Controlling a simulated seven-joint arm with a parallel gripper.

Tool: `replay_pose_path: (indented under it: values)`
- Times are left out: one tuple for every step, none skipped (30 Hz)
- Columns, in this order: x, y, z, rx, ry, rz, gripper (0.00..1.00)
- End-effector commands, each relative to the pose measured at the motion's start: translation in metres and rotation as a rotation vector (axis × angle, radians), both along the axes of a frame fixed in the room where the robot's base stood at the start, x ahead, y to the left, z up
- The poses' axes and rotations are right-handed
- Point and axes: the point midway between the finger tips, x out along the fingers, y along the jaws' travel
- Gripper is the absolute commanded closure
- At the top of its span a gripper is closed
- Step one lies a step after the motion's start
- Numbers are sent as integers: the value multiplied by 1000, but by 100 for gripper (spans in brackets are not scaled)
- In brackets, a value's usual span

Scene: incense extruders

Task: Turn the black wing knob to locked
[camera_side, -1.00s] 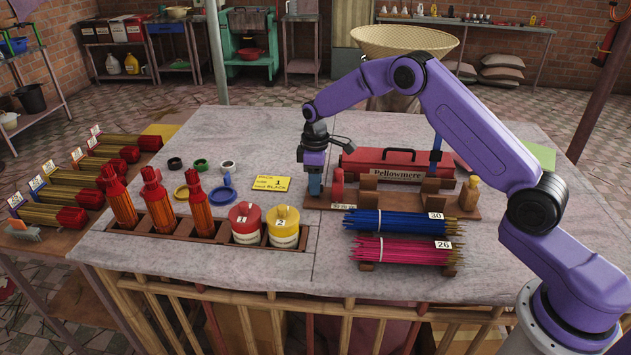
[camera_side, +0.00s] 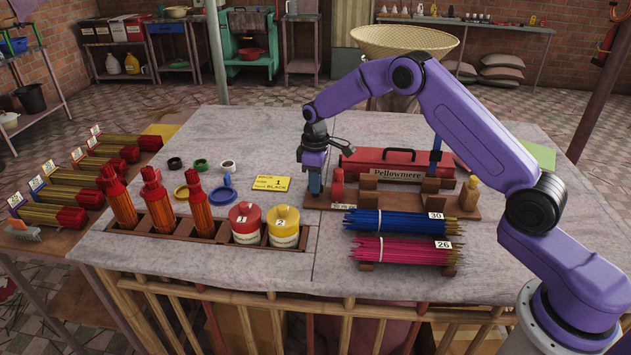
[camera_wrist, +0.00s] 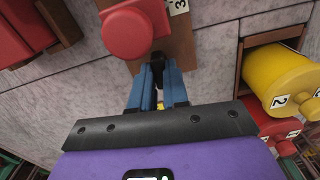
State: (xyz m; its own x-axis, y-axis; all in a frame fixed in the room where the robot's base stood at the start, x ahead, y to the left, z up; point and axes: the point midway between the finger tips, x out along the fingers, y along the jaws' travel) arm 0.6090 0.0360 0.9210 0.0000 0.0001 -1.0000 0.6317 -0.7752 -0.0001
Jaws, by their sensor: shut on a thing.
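My gripper (camera_side: 315,186) points down at the left end of the wooden base of the red Pellowmere extruder (camera_side: 400,160). In the wrist view its two blue fingers (camera_wrist: 158,92) are shut on the black wing knob (camera_wrist: 158,62), a small dark piece beside the red round part (camera_wrist: 133,34). The fingers hide most of the knob, so its exact angle cannot be told. In the side view the knob is hidden behind the fingers.
Blue incense bundle (camera_side: 395,224) and pink bundle (camera_side: 400,251) lie in front of the extruder. A red-lidded tub (camera_side: 244,218) and a yellow-lidded tub (camera_side: 283,222) stand left.

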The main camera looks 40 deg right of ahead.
Motion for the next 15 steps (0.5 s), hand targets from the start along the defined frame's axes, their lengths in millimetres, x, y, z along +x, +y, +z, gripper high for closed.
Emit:
replay_pose_path:
  values:
    - [0,0,1,-1,-1,-31,100]
    - [0,0,1,-1,-1,-52,100]
    - [0,0,1,-1,-1,-83,100]
    - [0,0,1,-1,-1,-108,100]
    - [0,0,1,-1,-1,-134,100]
    - [0,0,1,0,0,-170,100]
    - [0,0,1,0,0,-198,100]
    - [0,0,1,-1,-1,-225,100]
    - [0,0,1,-1,-1,-263,100]
    - [0,0,1,-1,-1,-293,100]
    - [0,0,1,-1,-1,-321,100]
    - [0,0,1,-1,-1,-359,100]
    - [0,0,1,-1,-1,-388,100]
    - [0,0,1,-1,-1,-416,100]
    - [0,0,1,-1,-1,-454,100]
